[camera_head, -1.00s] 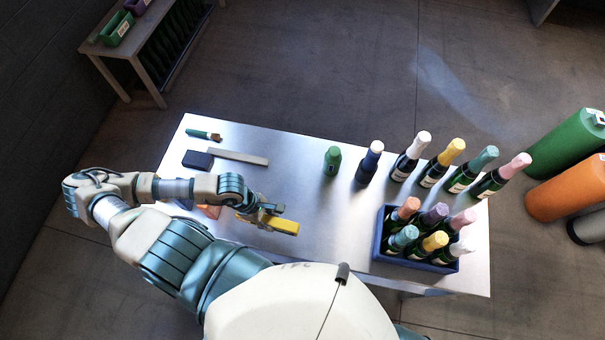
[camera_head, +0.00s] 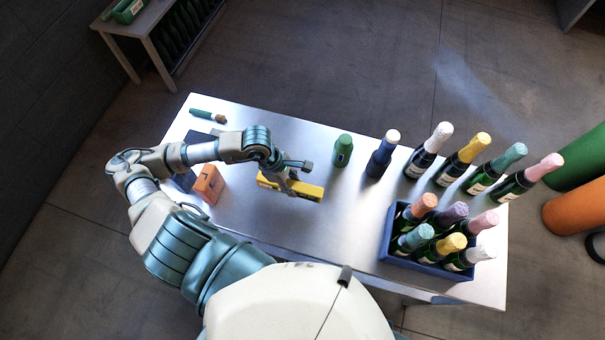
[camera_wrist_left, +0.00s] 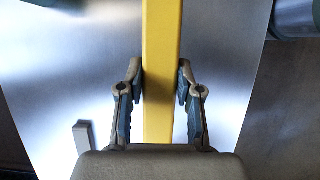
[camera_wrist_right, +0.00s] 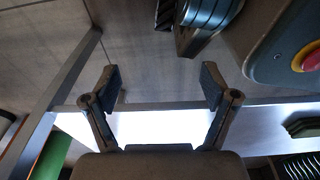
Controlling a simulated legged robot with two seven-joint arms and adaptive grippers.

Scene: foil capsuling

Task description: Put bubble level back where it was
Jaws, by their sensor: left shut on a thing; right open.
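The bubble level (camera_head: 309,191) is a yellow bar with dark marks, above the left-middle part of the metal table. My left gripper (camera_head: 291,178) is shut on it near its middle. In the left wrist view the yellow level (camera_wrist_left: 162,70) runs lengthwise between the two fingers of my left gripper (camera_wrist_left: 160,85). I cannot tell whether the level touches the table. My right gripper (camera_wrist_right: 158,88) shows only in its own wrist view, with fingers wide apart and nothing between them.
An orange block (camera_head: 208,184) stands left of the level on the table (camera_head: 310,240). A blue crate (camera_head: 428,268) holds more bottles. The table's front middle is clear.

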